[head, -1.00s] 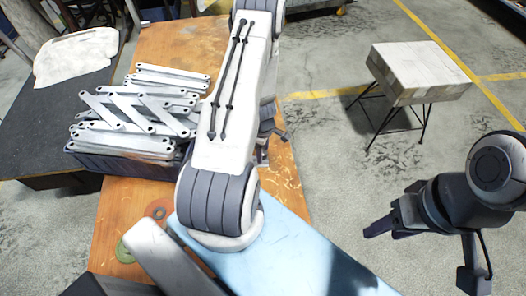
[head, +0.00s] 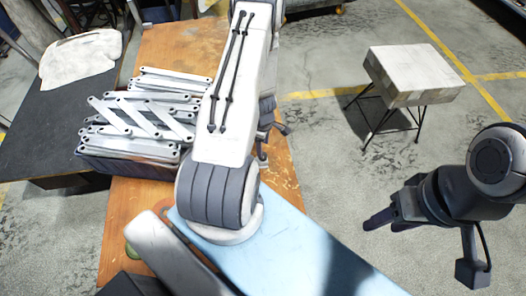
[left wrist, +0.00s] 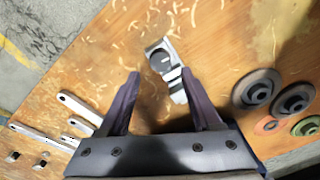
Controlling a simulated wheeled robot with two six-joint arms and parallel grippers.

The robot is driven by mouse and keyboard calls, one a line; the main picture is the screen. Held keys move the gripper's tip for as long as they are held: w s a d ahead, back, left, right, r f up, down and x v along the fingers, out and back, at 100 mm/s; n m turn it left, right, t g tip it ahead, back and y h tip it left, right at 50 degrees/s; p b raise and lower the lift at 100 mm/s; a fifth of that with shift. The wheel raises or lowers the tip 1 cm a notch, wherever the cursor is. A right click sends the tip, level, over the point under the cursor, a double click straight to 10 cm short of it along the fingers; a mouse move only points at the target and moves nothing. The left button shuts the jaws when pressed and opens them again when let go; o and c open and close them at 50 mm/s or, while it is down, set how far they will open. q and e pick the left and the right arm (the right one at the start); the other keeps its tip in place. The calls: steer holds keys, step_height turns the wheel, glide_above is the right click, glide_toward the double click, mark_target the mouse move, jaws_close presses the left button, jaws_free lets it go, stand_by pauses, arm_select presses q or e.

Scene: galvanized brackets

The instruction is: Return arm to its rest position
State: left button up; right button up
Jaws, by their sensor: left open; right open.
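My left arm reaches across the wooden table (head: 165,48) in the head view, its forearm hiding most of the left gripper (head: 268,130). In the left wrist view the left gripper (left wrist: 160,76) is open, its two dark fingers apart over the table. A small galvanized bracket (left wrist: 160,58) with a dark round spot lies between and just beyond the fingertips. Whether a finger touches it I cannot tell. My right gripper (head: 380,218) hangs open and empty over the concrete floor at the right of the head view.
A dark crate (head: 125,165) piled with metal bars (head: 150,110) stands on the table, left of the arm. Round grey discs (left wrist: 257,90) and smaller orange and green ones lie right in the wrist view. A stool (head: 412,75) stands right of the table; floor between is clear.

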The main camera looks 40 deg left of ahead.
stand_by(0.3)
arm_select(q)
steer(key=w+d+r+m+h+p, duration=0.1)
steer(key=w+d+r+m, duration=0.25)
steer(key=d+r, duration=0.3)
steer(key=w+d+r+m+p, duration=0.2)
steer(key=w+d+r+m, duration=0.15)
steer(key=d+r, duration=0.35)
steer(key=s+d+r+m+h+p, duration=0.1)
steer(key=s+d+r+m, duration=0.1)
steer(key=d+r+m, duration=0.35)
steer(key=s+d+r+m+p, duration=0.1)
steer(key=s+d+r+m, duration=0.2)
steer(key=d+r, duration=0.5)
steer(key=s+d+r+m+p, duration=0.2)
steer(key=s+r+m, duration=0.4)
steer(key=s+r, duration=0.2)
steer(key=s+d+r+m+y+p, duration=0.1)
steer(key=s+d+r+m+p, duration=0.1)
steer(key=s+r+m, duration=0.5)
steer(key=s+r, duration=0.2)
steer(key=s, duration=0.1)
steer(key=shift+s+m, duration=0.1)
steer(key=shift+m, duration=0.15)
